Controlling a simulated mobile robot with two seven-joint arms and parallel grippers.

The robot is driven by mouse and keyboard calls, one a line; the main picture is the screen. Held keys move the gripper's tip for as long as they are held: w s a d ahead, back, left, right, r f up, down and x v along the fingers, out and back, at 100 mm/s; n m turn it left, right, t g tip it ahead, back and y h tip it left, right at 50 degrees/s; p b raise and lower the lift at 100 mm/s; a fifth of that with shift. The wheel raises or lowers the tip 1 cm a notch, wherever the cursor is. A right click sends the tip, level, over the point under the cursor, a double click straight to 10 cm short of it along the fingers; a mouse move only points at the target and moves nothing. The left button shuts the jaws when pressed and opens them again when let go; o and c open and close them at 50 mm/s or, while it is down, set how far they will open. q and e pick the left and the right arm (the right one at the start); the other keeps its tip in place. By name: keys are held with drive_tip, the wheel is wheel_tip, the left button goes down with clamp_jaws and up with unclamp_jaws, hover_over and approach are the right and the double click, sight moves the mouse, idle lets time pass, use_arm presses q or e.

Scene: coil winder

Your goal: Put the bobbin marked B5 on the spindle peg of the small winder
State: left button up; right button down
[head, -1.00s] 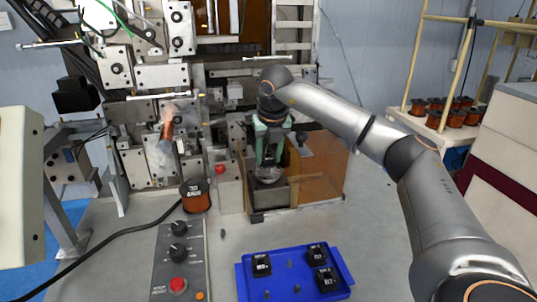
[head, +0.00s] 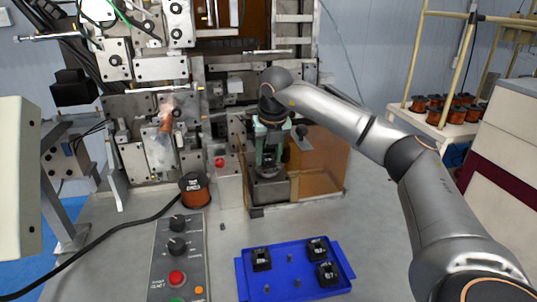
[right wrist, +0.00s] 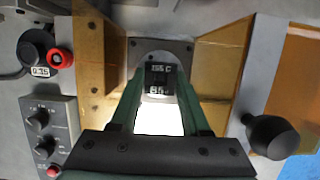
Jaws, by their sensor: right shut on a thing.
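My right gripper (head: 268,168) reaches down between the amber guards of the small winder (head: 270,192). Its green fingers (right wrist: 160,118) are shut on a dark bobbin (right wrist: 160,78). The bobbin's label reads something like "155 C" above a blurred mark that may be B5. The bobbin is low over the winder's grey base, in line with the round-ended plate (right wrist: 152,58). The spindle peg is hidden under the bobbin and fingers, so I cannot tell whether the bobbin is around it. My left gripper is not in view.
A blue tray (head: 246,285) at the front holds three black bobbins and bare pegs. A copper wire spool (head: 195,191) and a control box (head: 177,258) stand left of the winder. A black knob (right wrist: 272,136) is beside the right guard.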

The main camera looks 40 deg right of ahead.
drive_tip(key=shift+c, duration=1.5)
unclamp_jaws()
drive_tip(key=shift+r, duration=0.1)
drive_tip(key=v, duration=1.2)
drive_tip(key=shift+a, duration=0.1)
